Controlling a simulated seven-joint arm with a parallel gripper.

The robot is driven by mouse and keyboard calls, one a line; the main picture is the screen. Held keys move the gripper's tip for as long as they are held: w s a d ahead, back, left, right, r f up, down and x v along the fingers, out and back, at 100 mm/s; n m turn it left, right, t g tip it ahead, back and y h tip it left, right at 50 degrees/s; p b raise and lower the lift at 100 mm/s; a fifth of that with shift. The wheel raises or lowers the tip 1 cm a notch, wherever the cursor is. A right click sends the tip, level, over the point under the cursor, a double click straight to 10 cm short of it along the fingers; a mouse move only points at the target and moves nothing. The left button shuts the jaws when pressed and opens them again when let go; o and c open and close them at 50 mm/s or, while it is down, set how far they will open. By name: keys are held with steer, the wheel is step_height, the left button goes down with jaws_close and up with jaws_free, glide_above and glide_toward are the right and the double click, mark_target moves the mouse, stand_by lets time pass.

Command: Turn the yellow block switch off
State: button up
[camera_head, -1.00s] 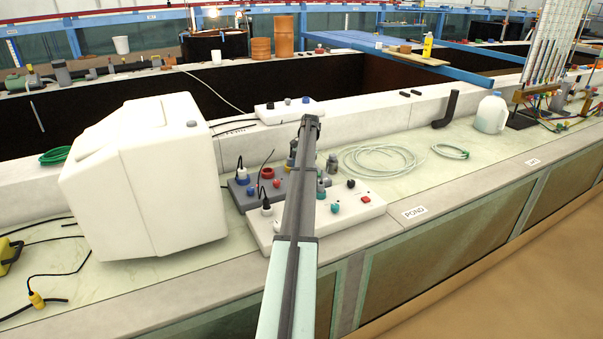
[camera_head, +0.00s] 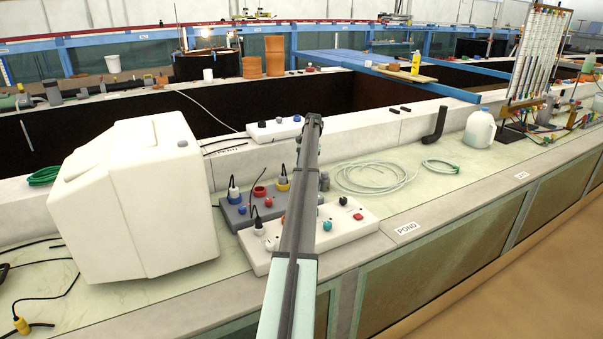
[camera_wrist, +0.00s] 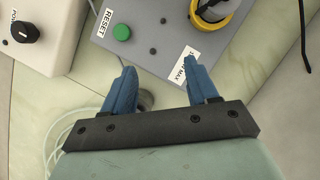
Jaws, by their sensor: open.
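No switch clearly marked as the yellow block switch shows now. A small yellow block (camera_head: 21,325) on a black cord lies on the bench at the lower left; I cannot tell whether it has a switch. A yellow ring (camera_head: 283,184) around a dark knob or plug sits on the grey control box (camera_head: 240,213); this ring also shows at the top of the wrist view (camera_wrist: 236,14). My gripper (camera_wrist: 158,75) is open, its blue fingers apart and empty over the bench beside the grey box. Its fingers are hidden in the head view.
A large white container (camera_head: 135,200) stands between the left yellow block and my arm. A white control box (camera_head: 345,228) with knobs lies around my arm. Coiled tubing (camera_head: 375,178) and a white jug (camera_head: 480,130) are on the right. The bench front right is fairly clear.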

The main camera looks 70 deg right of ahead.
steer(key=shift+d, duration=0.45)
steer(key=shift+s, duration=0.1)
